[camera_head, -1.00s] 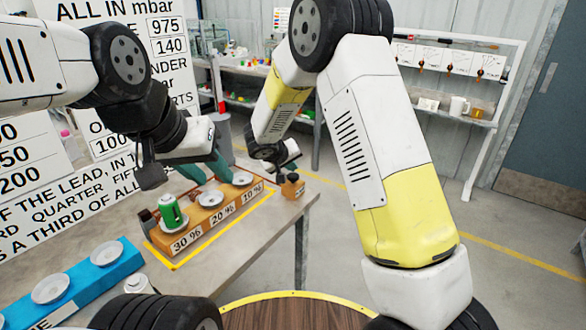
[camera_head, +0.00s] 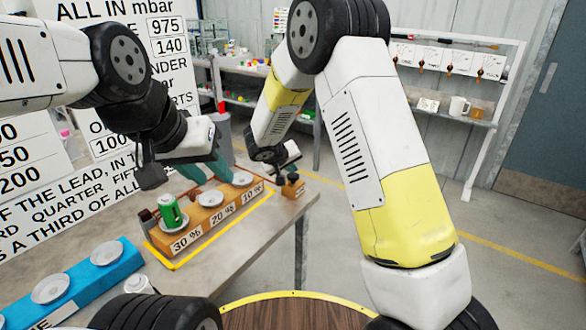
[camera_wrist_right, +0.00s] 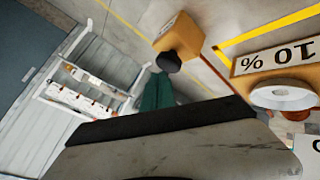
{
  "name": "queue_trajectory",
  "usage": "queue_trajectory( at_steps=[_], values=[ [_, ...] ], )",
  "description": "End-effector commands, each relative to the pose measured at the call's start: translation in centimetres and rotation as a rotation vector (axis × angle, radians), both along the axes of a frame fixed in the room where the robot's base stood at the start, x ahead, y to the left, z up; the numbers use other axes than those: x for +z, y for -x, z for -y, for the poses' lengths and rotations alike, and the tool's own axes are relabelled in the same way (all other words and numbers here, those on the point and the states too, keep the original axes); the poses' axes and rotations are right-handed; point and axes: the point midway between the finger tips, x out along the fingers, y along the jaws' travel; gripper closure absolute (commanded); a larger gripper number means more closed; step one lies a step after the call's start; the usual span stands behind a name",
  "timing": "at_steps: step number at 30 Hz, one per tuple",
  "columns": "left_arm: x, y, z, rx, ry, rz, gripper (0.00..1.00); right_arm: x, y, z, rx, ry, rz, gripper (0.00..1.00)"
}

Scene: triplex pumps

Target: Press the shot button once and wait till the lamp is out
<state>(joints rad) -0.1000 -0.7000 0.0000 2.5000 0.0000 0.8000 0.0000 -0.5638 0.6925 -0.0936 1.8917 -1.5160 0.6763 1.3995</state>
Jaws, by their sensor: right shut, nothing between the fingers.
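The small orange button box (camera_head: 292,189) with a black round button on top stands at the table's far right corner. In the right wrist view the box (camera_wrist_right: 181,36) and its black button (camera_wrist_right: 168,62) show upside down. My right gripper (camera_head: 280,171) is shut and empty, close beside and behind the box. I cannot make out a lit lamp.
The orange rack (camera_head: 216,222), marked 30 %, 20 % and 10 %, holds white dishes, with a green can (camera_head: 171,211) on the 30 % dish. A blue rack (camera_head: 85,285) stands at the front left. A teal part (camera_head: 218,168) is behind the orange rack.

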Motion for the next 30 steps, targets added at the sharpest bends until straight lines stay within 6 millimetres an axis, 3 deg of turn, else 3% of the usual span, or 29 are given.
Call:
queue_trajectory(
  at_steps=[30],
  values=[
    [0.0, 0.0, 0.0, 0.0, 0.0, 0.0, 0.64, -0.92, 0.0, 0.0, 0.001, 0.001, 0.0, 1.0]
  ],
)
